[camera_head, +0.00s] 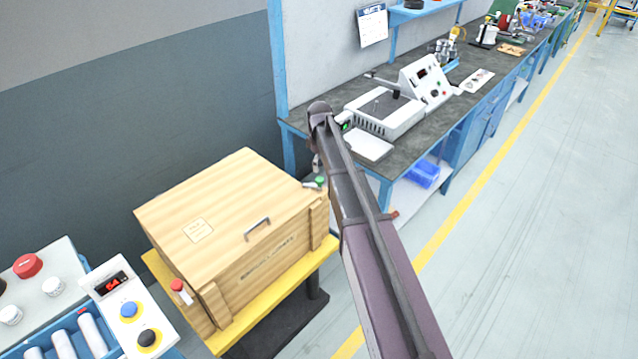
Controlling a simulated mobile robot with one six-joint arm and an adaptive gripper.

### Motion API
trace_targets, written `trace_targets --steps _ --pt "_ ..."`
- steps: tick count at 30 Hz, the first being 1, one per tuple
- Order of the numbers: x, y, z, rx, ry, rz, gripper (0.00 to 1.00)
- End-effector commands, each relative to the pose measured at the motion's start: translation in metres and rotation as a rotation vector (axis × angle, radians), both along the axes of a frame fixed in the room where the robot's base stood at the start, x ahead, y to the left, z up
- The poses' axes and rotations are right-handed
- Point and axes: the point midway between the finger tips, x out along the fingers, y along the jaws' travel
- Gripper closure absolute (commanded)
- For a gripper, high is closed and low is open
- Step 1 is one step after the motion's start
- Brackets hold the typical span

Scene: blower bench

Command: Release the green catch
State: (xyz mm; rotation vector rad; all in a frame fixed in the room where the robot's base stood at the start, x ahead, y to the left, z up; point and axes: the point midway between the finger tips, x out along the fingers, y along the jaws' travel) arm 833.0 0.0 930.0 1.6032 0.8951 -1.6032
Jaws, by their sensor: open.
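The green catch (319,181) is a small green-topped piece at the right end of a wooden crate (208,190), by its back right corner. A small grey part of my gripper (317,164) shows just above the green catch, beside my arm. The rest of it is hidden behind my arm, and the fingertips cannot be made out. My gripper is open, and I see nothing held in it. Whether it touches the catch cannot be told. A red catch (178,285) sits at the crate's front left corner. The crate's lid is down, with a metal handle (257,228) on the front.
The crate stands on a yellow-edged cart (270,311). A dark-topped blue workbench (415,132) with a white instrument (425,82) is behind my arm. A control panel (128,305) with buttons is at lower left. The floor right of the yellow line is clear.

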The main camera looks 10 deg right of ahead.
Motion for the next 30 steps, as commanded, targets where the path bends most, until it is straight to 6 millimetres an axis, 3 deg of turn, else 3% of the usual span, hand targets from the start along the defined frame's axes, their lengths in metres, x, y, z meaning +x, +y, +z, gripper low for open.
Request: trace_targets --steps 18,30 --pt "0.0 -0.001 -0.052 0.0 0.0 -0.001 0.2" --pt "0.0 -0.002 -0.069 0.0 0.0 -0.002 0.2"
